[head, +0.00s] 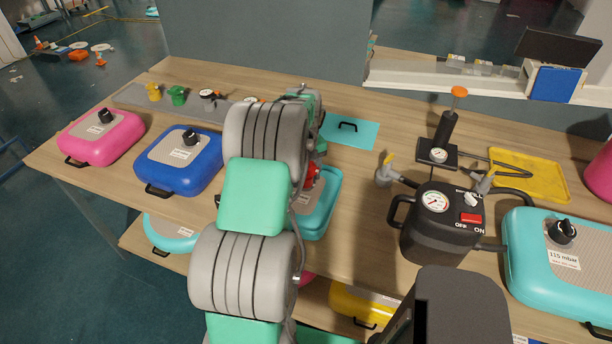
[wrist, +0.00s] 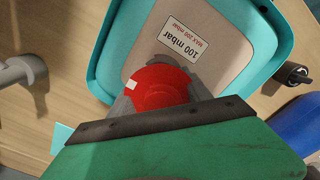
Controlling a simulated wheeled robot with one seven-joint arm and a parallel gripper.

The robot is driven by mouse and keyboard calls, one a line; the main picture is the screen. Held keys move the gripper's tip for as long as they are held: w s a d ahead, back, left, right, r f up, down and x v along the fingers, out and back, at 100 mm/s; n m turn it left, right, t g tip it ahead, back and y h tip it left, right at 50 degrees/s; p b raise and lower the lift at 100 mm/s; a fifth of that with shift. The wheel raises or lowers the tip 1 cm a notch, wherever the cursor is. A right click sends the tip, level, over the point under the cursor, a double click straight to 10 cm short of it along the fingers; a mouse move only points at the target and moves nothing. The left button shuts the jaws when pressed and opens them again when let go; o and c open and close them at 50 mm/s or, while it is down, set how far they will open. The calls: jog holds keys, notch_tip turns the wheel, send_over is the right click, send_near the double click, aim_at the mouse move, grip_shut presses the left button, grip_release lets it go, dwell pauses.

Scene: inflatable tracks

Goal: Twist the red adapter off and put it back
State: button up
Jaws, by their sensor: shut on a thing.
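The red adapter (wrist: 160,88) is a round red piece with a small white mark, on the face of a teal inflatable cushion (wrist: 252,75). A label on this cushion reads 100 mbar. My gripper (wrist: 163,93) is shut on the red adapter, with one grey finger on each side of it. In the head view a bit of the red adapter (head: 313,175) shows beside my arm, above the teal cushion (head: 328,208). My arm hides most of the gripper there. Whether the adapter is seated or raised I cannot tell.
A blue cushion (head: 180,160) and a pink cushion (head: 100,139) lie to the left. A grey strip (head: 135,98) at the back holds several small adapters. A black pump unit (head: 437,225) with gauge and hoses stands to the right. A teal mat (head: 352,133) lies behind.

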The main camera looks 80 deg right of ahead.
jog(key=shift+r, duration=0.15)
jog(key=shift+r+p, duration=1.4)
jog(key=shift+r, duration=1)
